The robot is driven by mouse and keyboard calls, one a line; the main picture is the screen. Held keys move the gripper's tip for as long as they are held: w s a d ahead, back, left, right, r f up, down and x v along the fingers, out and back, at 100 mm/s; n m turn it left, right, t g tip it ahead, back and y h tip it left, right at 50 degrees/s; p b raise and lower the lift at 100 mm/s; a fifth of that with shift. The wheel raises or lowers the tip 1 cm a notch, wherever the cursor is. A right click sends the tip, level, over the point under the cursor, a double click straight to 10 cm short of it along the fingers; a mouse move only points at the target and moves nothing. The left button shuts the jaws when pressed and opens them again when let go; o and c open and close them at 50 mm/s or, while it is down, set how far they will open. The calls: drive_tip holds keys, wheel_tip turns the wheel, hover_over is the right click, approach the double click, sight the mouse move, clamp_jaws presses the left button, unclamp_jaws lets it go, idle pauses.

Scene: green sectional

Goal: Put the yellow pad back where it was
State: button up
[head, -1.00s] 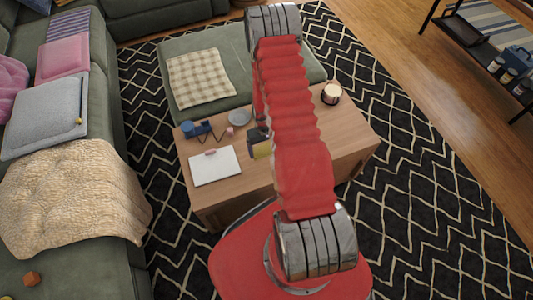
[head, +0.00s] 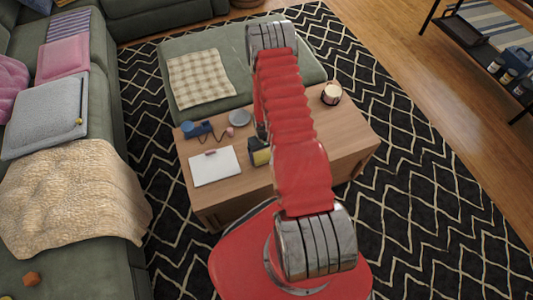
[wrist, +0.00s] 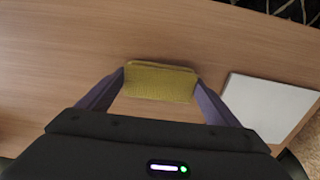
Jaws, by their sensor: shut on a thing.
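The yellow pad (wrist: 160,82) sits between my two fingers in the wrist view, over the wooden table. My gripper (wrist: 160,76) is shut on it, one finger at each side. In the head view only a small part of the yellow pad (head: 261,157) shows beside my dark gripper (head: 258,146), near the middle of the table (head: 232,205). My red arm hides the area to its right. I cannot tell whether the pad touches the table top.
A white tablet-like sheet (head: 214,169) with a small pink item on it lies left of my gripper. A blue device (head: 196,130) with a cable, a grey plate (head: 239,117) and a candle (head: 331,94) are also on the table. Bare wood lies in front of my gripper.

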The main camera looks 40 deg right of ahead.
sight(264, 156)
drive_tip(key=o, duration=0.9)
drive_tip(key=shift+r, duration=6.05)
